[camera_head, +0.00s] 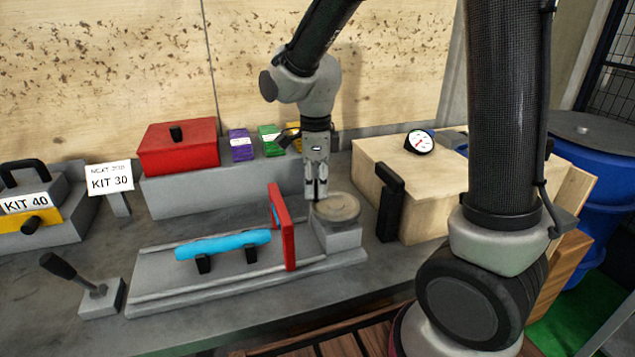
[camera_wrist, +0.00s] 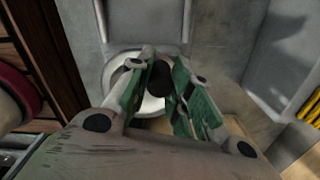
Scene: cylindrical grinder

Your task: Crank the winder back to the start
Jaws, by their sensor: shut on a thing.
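The winder is a pale round disc (camera_head: 341,208) on a grey block at the right end of the grey slide bed. It also shows in the wrist view (camera_wrist: 117,72), partly hidden by my fingers. My gripper (camera_head: 316,195) points down over the disc's left side. In the wrist view my gripper (camera_wrist: 163,70) has its green-lined fingers shut around a small dark upright knob (camera_wrist: 160,78), which stands over the disc. The knob's lower part is hidden.
A red upright plate (camera_head: 283,228) stands just left of the winder, near my gripper. A blue cylinder (camera_head: 222,245) lies on supports on the bed. A wooden box (camera_head: 425,195) with a dial gauge (camera_head: 420,141) stands at right. A lever (camera_head: 75,275) stands front left.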

